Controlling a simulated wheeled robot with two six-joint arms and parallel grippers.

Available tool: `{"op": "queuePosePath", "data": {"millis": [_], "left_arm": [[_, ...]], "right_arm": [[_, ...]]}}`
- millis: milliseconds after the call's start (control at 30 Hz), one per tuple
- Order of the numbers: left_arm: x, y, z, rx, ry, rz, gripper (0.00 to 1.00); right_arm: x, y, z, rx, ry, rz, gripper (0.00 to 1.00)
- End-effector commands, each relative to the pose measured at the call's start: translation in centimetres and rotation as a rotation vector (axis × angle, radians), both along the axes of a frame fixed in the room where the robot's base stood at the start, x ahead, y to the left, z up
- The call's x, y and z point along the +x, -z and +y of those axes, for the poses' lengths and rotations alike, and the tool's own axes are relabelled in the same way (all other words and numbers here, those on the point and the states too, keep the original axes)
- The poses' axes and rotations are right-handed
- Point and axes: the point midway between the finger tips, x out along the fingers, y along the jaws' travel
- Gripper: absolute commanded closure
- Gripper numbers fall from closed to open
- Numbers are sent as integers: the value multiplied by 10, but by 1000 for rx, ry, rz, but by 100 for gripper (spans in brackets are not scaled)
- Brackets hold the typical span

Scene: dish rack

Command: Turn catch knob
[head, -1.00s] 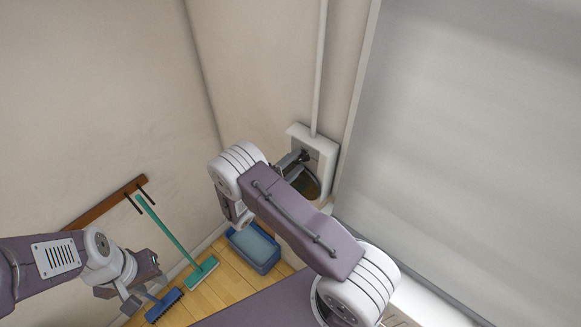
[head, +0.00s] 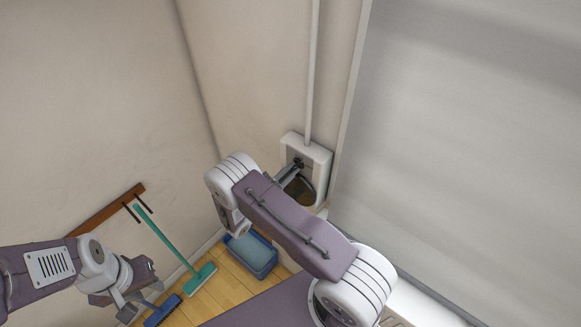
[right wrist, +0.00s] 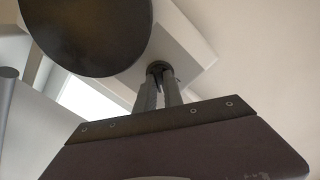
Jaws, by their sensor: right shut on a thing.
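The catch knob (right wrist: 157,68) is small and dark, in front of a white plate in the right wrist view. My right gripper (right wrist: 158,76) has its two grey fingers shut on it, one to each side. In the head view the right gripper (head: 294,167) reaches the white wall box (head: 318,152), and its fingers are small and partly hidden by my arm. A round dark lid (right wrist: 88,30) is close beside the knob; it also shows below the box in the head view (head: 303,190). My left gripper (head: 140,302) is empty at lower left, its fingers apart.
A white pipe (head: 312,75) runs up from the box. A large pale panel (head: 460,130) stands to the right.

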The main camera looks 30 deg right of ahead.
Motion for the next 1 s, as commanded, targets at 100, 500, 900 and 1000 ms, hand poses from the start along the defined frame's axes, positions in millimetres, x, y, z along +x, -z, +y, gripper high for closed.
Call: {"op": "queuePosePath", "data": {"millis": [100, 500, 900, 1000], "left_arm": [[0, 2, 0, 0, 0, 0, 65], [0, -15, 0, 0, 0, 0, 65], [0, -13, 0, 0, 0, 0, 65], [0, -13, 0, 0, 0, 0, 65]], "right_arm": [[0, 1, 0, 0, 0, -3, 100], [0, 0, 0, -151, 0, 363, 100], [0, 1, 0, -152, -1, 364, 65], [0, 0, 0, -152, -1, 364, 65]]}}
